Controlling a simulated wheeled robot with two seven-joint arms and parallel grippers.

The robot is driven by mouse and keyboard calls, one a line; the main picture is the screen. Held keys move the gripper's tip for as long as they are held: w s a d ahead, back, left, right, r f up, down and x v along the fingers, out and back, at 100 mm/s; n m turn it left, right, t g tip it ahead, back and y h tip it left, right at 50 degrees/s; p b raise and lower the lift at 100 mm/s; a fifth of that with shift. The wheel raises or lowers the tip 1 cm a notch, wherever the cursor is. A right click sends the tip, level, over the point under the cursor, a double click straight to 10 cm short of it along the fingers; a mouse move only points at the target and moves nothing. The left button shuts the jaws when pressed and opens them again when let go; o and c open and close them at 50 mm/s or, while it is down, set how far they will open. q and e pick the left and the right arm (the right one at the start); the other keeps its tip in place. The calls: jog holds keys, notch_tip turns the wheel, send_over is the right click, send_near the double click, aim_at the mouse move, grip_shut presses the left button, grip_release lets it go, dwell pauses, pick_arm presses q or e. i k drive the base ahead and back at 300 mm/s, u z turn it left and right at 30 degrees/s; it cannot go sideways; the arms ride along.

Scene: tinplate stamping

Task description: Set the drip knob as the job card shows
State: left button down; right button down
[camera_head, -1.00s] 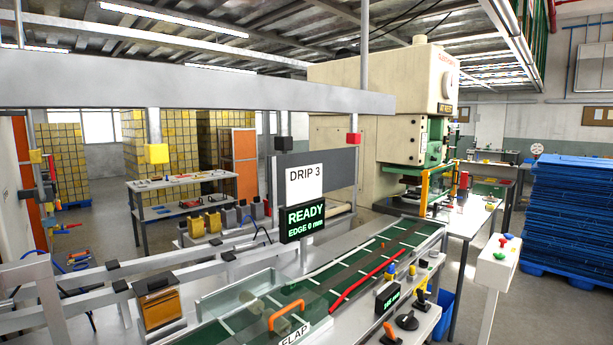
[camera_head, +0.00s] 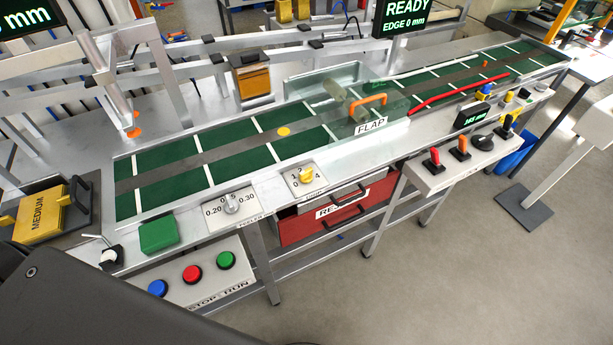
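A small yellow knob (camera_head: 306,176) sits on a white dial plate (camera_head: 293,184) at the front edge of the conveyor. Digits 1, 0 and 4 show around it; its exact pointer setting is too small to read. To its left is a grey knob (camera_head: 231,204) on a plate marked 0.20 to 0.30. The job card reading DRIP 3, seen a second ago, is out of view now. Neither gripper shows; only a dark part of my arm fills the lower left corner.
The green conveyor (camera_head: 190,151) runs behind the knobs, with a clear flap cover and orange handle (camera_head: 368,106) to the right. Blue, red and green buttons (camera_head: 192,273) stand at front left. A red bin (camera_head: 338,214) is below. A yellow MEDIUM block (camera_head: 42,213) lies at left.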

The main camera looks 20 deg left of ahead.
aim_at(305, 176)
jog(key=z, duration=0.05)
jog(key=k, duration=0.5)
jog(key=z, duration=2)
jog(key=i, duration=1.4)
jog(key=u, duration=2.3)
